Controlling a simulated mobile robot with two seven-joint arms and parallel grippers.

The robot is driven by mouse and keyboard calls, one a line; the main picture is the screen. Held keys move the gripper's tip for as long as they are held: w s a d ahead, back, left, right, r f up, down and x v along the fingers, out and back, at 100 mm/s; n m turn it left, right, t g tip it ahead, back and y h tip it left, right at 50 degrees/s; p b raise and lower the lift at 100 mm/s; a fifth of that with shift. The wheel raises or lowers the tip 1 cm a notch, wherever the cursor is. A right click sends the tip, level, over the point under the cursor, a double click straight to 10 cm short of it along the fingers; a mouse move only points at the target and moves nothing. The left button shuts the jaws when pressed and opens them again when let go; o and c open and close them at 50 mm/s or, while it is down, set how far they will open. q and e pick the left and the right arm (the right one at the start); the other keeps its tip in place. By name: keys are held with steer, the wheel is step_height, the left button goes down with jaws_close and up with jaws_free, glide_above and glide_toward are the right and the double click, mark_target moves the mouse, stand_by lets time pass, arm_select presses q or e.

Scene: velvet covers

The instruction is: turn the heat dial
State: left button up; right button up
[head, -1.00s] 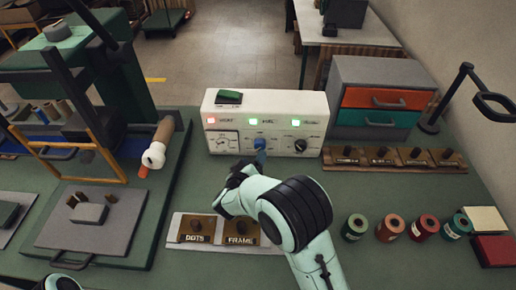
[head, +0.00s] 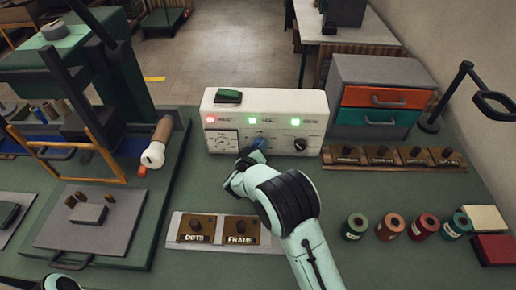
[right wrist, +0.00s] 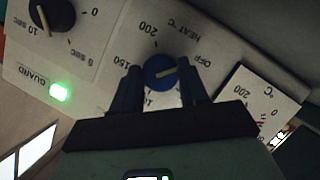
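The blue heat dial (right wrist: 160,72) is on the white control box (head: 222,105). In the right wrist view its pale pointer mark faces right, toward OFF; 200 and 150 are printed up and left of it. My right gripper (right wrist: 162,78) has one dark finger on each side of the dial, open around it with little space. I cannot tell whether either finger touches it. In the head view my right gripper (head: 248,163) is close to the box front and partly covers the dial. Only a small piece of my left arm shows at the bottom left edge; its fingers are out of view.
A black timer knob (head: 299,144) and a gauge (head: 222,141) flank the dial. A drawer unit (head: 375,95) stands right of the box, a green press (head: 110,90) left. Stamp blocks (head: 195,228) lie in front, thread spools (head: 390,228) at right.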

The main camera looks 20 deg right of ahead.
stand_by(0.3)
steer(key=shift+r+m+y, duration=0.1)
steer(key=shift+m+y, duration=0.2)
steer(key=shift+m, duration=0.3)
steer(key=shift+d+m+y, duration=0.1)
steer(key=shift+m+y, duration=0.3)
steer(key=shift+m, duration=0.1)
steer(key=shift+m+t+y+b, duration=0.5)
steer(key=shift+m+y+b, duration=0.4)
steer(key=shift+m+b, duration=0.45)
steer(key=o, duration=1.1)
steer(key=shift+c, duration=0.2)
steer(key=shift+s, duration=0.1)
